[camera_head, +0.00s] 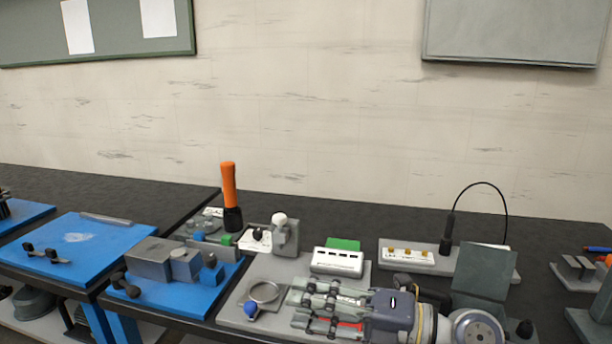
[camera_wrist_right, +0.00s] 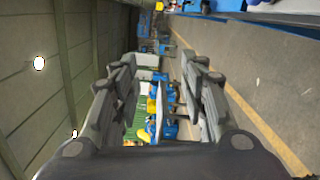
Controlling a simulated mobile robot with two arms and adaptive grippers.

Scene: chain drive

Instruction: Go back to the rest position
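My right gripper (camera_head: 318,306) reaches in from the right over the grey plate at the front of the bench. Its fingers point left in the head view. In the right wrist view my right gripper (camera_wrist_right: 160,75) has its two fingers well apart, with nothing between them but the distant room. My left gripper does not show in either view.
Blue fixture plates (camera_head: 70,250) stand at the left. An orange-handled tool (camera_head: 229,190) stands upright behind a grey base plate (camera_head: 240,308). A white block with buttons (camera_head: 338,262) and a black curved cable (camera_head: 505,205) lie behind my right arm. The dark bench top (camera_head: 350,212) is clear at the back.

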